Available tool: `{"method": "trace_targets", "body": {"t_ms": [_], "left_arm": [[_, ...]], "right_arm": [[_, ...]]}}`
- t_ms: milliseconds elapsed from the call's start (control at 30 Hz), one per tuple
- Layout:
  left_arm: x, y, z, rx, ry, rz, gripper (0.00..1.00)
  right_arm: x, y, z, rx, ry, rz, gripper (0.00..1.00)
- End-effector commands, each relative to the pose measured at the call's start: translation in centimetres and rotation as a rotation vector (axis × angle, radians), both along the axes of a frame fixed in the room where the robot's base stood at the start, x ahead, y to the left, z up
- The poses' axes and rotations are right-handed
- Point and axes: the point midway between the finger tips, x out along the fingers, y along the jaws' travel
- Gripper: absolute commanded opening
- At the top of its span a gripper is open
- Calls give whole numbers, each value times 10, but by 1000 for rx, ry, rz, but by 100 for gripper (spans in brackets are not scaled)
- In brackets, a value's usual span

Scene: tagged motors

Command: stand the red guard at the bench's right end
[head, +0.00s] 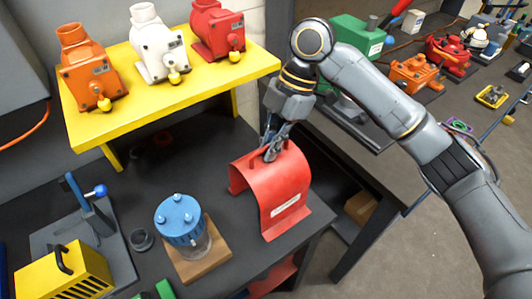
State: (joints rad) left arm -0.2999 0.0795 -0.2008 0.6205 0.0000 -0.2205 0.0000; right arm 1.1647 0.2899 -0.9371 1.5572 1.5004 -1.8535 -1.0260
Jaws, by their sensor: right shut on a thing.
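The red guard (275,190) is an arched red cover with a white label on its front and a handle on top. It is upright at the right end of the dark bench (236,251). My right gripper (271,150) is above it, with its fingers shut on the handle. Whether the guard's lower edges touch the bench is hard to tell. My left gripper is out of the picture.
A yellow shelf (178,98) with orange, white and red motors stands behind. A blue-topped clear jar (183,222) on a wooden block is left of the guard. A yellow box (62,275) and a press with a blue knob are further left. Another bench (378,165) is at right.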

Motion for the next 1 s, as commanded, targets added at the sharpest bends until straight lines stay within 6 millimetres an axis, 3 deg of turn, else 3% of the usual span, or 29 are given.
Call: {"method": "trace_targets", "body": {"t_ms": [400,667,700,800,1000], "left_arm": [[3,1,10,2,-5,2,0],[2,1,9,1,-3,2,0],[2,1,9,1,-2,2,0],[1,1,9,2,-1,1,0],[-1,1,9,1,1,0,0]], "right_arm": [[0,0,-36,5,-3,0,0],[0,1,-38,5,-3,1,0],[0,0,-40,1,-1,1,15],[0,0,-40,1,-1,1,32],[0,0,-39,1,-1,1,32]]}}
